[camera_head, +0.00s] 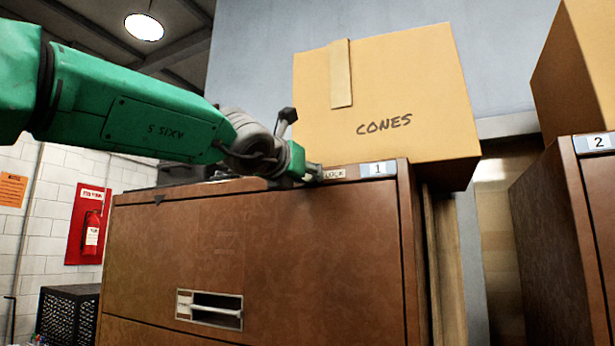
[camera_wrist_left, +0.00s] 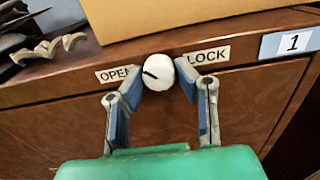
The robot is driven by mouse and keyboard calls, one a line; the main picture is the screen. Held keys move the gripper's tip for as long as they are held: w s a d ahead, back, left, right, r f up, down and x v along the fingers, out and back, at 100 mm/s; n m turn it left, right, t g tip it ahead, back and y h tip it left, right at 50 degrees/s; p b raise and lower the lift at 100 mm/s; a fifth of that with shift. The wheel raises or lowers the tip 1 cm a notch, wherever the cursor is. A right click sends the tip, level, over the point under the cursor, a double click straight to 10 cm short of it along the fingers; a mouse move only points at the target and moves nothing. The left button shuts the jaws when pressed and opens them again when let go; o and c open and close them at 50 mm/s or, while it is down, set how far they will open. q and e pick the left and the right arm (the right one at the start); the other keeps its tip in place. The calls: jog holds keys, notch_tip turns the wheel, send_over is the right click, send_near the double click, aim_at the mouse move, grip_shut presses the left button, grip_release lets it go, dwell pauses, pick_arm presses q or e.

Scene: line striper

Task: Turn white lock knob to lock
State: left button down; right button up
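The white lock knob (camera_wrist_left: 158,72) sits on the top front rail of the brown cabinet (camera_head: 300,250), between an OPEN label (camera_wrist_left: 112,75) and a LOCK label (camera_wrist_left: 210,55). Its dark mark points left, toward OPEN. My left gripper (camera_wrist_left: 159,82) has its two blue-padded fingers on either side of the knob. The fingers are spread; the right pad is very close to the knob, and I cannot tell whether either touches. In the head view my left gripper (camera_head: 312,173) is at the cabinet's top edge and hides the knob. The LOCK label (camera_head: 335,174) shows just right of it. My right gripper is not in view.
A cardboard box marked CONES (camera_head: 400,100) stands on the cabinet top, just behind the rail. A drawer handle (camera_head: 210,309) is recessed in the front. A second cabinet (camera_head: 560,230) labelled 2 stands at right. Metal parts (camera_wrist_left: 50,45) lie on top at left.

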pick_arm(q)
jog(key=shift+m, duration=0.3)
jog(key=m+p, duration=0.5)
jog(key=m, duration=1.2)
jog(key=shift+p, duration=0.35)
jog(key=shift+f+m, duration=0.2)
jog(key=shift+m, duration=0.1)
jog(key=c, duration=1.5)
grip_release()
jog(key=shift+o, duration=1.2)
jog(key=shift+s+r, duration=0.15)
jog(key=shift+r, duration=0.05)
